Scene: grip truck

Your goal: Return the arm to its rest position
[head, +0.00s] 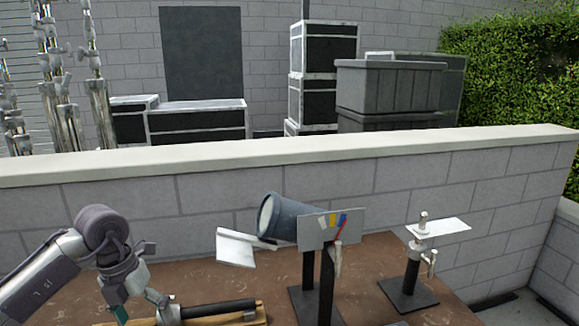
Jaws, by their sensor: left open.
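My left arm comes in from the left edge. Its gripper (140,306) is open and points down over the near left part of the brown table (190,288). A black rod with a silver fitting (218,308) lies on a wooden piece just right of the gripper. I cannot tell whether a finger touches it. Nothing is clearly held between the fingers. My right gripper is not in the picture.
A blue-grey lamp-like cylinder (286,217) with a white flap (236,248) stands behind a panel with coloured strips (318,232). A black-based stand (408,292) with a white plate is at right. A low block wall (160,200) runs behind the table.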

